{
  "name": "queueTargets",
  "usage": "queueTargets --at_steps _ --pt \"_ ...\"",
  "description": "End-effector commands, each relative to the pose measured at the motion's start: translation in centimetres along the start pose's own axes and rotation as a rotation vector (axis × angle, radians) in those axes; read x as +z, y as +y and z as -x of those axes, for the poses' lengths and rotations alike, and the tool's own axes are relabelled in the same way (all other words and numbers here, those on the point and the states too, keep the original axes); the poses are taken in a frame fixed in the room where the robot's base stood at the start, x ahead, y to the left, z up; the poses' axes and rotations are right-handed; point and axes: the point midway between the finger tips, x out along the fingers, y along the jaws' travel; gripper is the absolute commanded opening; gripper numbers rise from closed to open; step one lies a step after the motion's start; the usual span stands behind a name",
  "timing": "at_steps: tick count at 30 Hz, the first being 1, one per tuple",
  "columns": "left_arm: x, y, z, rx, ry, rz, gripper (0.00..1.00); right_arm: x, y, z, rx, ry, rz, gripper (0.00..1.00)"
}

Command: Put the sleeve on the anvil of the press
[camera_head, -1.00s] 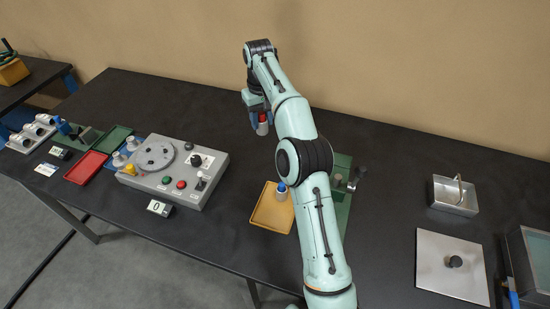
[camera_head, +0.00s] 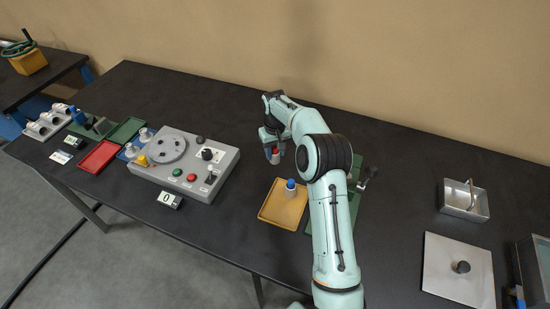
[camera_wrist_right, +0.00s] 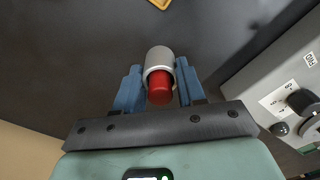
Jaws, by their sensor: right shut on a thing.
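My right gripper (camera_head: 272,147) is shut on a light grey sleeve with a red inner end (camera_head: 276,158), held above the black table between the control box and the yellow tray. In the right wrist view the grey sleeve (camera_wrist_right: 160,56) sits between the two blue fingers (camera_wrist_right: 158,88), its red end toward the camera. The press, with a green base (camera_head: 354,207) and a dark lever (camera_head: 368,176), is partly behind my right arm; its anvil cannot be made out. My left gripper is out of view.
A yellow tray (camera_head: 272,212) holds a similar grey piece with a blue top (camera_head: 291,188). A grey control box (camera_head: 190,182) with a dial stands left of the gripper. A metal bin (camera_head: 462,211) and a square plate (camera_head: 440,268) lie right. The table behind is clear.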

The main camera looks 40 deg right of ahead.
Motion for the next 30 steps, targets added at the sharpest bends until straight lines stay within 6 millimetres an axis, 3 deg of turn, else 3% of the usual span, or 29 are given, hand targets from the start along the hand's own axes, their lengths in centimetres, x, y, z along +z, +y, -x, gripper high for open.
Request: queueTargets --at_steps 3,6,19,20,22,30 --pt "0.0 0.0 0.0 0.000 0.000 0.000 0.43 0.1 0.0 -2.3 0.000 -0.005 0.000 0.03" --pt "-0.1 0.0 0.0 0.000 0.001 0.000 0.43 0.1 0.0 -3.4 0.000 -0.003 0.000 0.03" --pt "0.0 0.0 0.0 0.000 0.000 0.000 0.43 0.0 0.0 -4.1 0.000 -0.001 0.000 0.03" --pt "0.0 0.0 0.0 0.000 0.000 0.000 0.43 0.1 0.0 -4.1 0.000 -0.002 0.000 0.43" --pt "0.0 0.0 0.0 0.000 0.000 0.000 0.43 0.1 0.0 -4.1 0.000 -0.002 0.000 0.65" --pt "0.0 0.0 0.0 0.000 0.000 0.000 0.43 0.1 0.0 -4.1 0.000 -0.002 0.000 0.65"
